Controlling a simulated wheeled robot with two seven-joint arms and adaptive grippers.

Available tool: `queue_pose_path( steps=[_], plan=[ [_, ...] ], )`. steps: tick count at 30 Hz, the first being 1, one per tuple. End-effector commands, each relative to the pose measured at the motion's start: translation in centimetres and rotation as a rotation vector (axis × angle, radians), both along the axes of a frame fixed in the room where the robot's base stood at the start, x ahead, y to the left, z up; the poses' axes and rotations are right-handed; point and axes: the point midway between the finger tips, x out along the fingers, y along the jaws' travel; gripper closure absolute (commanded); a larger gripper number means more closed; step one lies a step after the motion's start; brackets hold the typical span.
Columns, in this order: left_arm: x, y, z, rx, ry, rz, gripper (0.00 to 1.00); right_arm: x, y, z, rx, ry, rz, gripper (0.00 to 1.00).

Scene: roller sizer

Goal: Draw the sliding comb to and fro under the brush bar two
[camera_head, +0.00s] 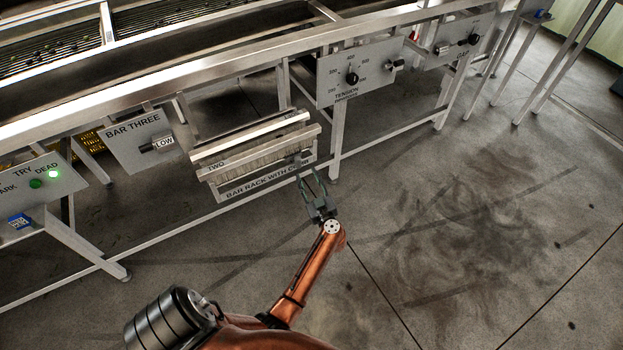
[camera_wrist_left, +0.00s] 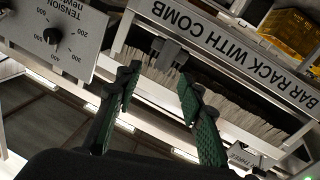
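The bar rack with comb (camera_head: 268,183) hangs below the machine's front rail. Its upper bar, marked TWO (camera_head: 216,165), lies above a row of pale bristles (camera_head: 258,160). In the left wrist view, the rack (camera_wrist_left: 225,48) is upside down, with the bristles (camera_wrist_left: 225,92) behind its lip. A dark grey block (camera_wrist_left: 168,51), seemingly the comb's grip, stands out at one end of the lip. My left gripper (camera_head: 314,180) is open at the rack's right end. Its green-padded fingers (camera_wrist_left: 158,85) point towards the block, which shows between them, apparently untouched. My right gripper is not in view.
A BAR THREE panel (camera_head: 130,138) with a knob set at LOW is left of the rack. A TENSION panel (camera_head: 358,72) and another knob panel (camera_head: 462,42) are to the right. A green lamp (camera_head: 53,174) glows at far left. Frame legs (camera_head: 338,130) stand close by; the floor in front is clear.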

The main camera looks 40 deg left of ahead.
Motion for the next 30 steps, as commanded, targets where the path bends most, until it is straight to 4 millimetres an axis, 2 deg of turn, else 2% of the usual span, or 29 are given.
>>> queue_pose_path(
  steps=[1, 21, 30],
  plan=[
    [0.1, 0.0, -0.8, -0.02, -0.047, 0.006, 0.64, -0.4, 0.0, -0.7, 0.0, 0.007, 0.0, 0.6],
    [1.2, 0.1, -1.8, -0.259, -0.794, 0.042, 0.64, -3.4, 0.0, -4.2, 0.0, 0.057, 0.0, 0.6],
    [1.5, -0.1, -1.9, -0.324, -1.045, 0.029, 0.64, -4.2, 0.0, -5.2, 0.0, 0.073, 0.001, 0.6]
  ],
)
